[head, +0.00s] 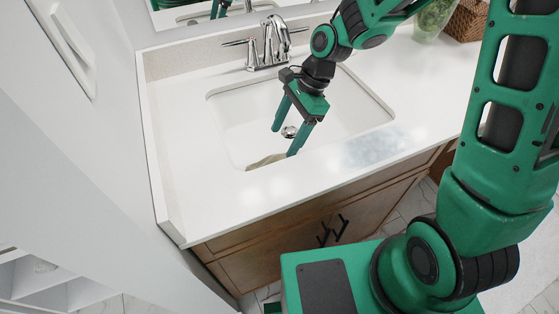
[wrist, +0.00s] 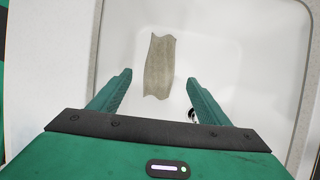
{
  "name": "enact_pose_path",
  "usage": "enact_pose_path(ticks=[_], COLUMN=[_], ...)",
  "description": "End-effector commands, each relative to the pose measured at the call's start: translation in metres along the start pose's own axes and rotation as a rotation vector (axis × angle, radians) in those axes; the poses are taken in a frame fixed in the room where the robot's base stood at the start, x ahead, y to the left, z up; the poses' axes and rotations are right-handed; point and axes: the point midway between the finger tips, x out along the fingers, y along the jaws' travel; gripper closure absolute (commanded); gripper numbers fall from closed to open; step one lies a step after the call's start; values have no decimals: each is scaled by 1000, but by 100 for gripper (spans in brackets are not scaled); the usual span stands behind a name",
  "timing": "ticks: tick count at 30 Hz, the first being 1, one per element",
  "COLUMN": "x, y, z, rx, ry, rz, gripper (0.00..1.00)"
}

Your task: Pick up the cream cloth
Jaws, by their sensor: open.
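The cream cloth (wrist: 159,66) lies in the white sink basin, a narrow strip with wavy ends, beige-grey in the wrist view. In the head view only part of the cloth (head: 267,160) shows, near the basin's front left edge; the front rim hides the rest. My gripper (head: 282,142) is open and empty, pointing down into the basin. In the wrist view the fingers of my gripper (wrist: 158,77) stand apart on either side of the cloth's near end. The cloth lies beyond and below them, and I see no contact.
The sink (head: 235,125) is set in a white counter (head: 230,205). A chrome faucet (head: 275,40) stands behind the basin, near my arm. The drain (head: 289,131) is in the basin floor. A green vase (head: 433,18) and wicker basket (head: 466,20) stand at the back right. The front counter is clear.

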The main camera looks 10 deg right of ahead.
Motion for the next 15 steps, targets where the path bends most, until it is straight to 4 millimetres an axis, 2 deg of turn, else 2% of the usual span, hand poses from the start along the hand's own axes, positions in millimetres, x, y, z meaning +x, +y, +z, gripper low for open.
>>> enact_pose_path(ticks=[6, 15], x=[32, 54], y=[1, 0], z=[0, 0], rx=[-2, -4], ry=[0, 1], rz=[5, 4], gripper=[30, 30])
